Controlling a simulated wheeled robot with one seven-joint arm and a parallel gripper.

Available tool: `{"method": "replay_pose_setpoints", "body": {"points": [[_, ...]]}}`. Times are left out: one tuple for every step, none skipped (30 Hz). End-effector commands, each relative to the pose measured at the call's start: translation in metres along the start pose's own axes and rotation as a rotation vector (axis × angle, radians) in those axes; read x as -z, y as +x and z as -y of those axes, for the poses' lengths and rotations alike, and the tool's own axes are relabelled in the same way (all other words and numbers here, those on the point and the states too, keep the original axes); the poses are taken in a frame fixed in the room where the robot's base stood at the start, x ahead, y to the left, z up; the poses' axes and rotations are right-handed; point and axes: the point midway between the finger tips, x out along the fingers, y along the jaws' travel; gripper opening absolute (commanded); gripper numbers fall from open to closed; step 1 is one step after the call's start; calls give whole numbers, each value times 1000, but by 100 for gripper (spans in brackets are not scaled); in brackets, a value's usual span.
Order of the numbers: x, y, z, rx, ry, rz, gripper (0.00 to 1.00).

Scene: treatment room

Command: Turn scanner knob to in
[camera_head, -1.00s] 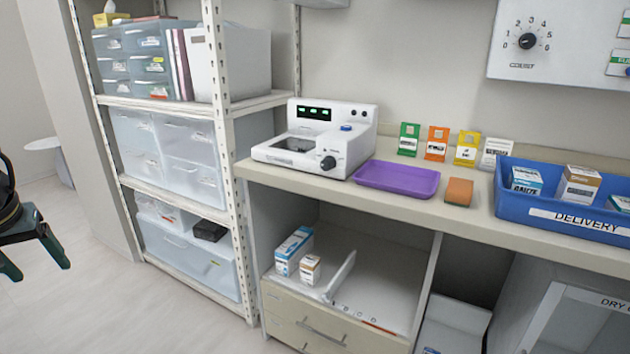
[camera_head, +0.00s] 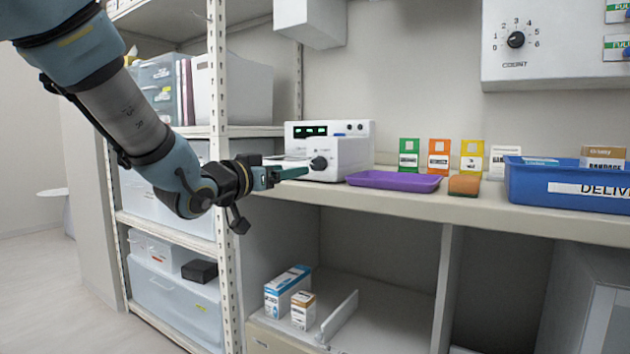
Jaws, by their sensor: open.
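The white scanner (camera_head: 345,157) stands on the counter beside the shelf rack, with a green-lit display on its raised back. Its black knob (camera_head: 319,163) is on the front face; its setting is too small to read. My gripper (camera_head: 290,174) is open at the scanner's front left, its teal fingers pointing right toward the knob. The fingertips appear a little left of and below the knob, apart from it in the picture. My gripper hides part of the scanner's left front.
A purple tray (camera_head: 394,181) and a brown sponge-like block (camera_head: 464,185) lie right of the scanner. A blue delivery bin (camera_head: 565,186) stands further right. The shelf rack's post (camera_head: 217,100) rises close behind my arm. A wall panel with a count dial (camera_head: 516,40) hangs above.

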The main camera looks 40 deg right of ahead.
Motion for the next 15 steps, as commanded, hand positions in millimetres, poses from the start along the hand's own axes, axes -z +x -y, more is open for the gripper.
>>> {"method": "replay_pose_setpoints", "body": {"points": [[0,5,0,-1,0,0,72],[0,9,0,-1,0,0,72],[0,15,0,0,-1,0,72],[0,20,0,0,-1,1,72],[0,25,0,0,-1,1,72],[-1,33,0,0,-1,2,72],[0,39,0,0,0,0,72],[-1,44,0,0,0,1,72],[-1,52,0,1,-1,2,72],[0,58,0,1,-1,1,72],[-1,63,0,1,-2,2,72],[-1,70,1,2,-1,2,72],[-1,75,1,2,-1,2,72],[-1,79,1,2,-1,2,72],[-1,85,1,2,-1,2,72]]}}
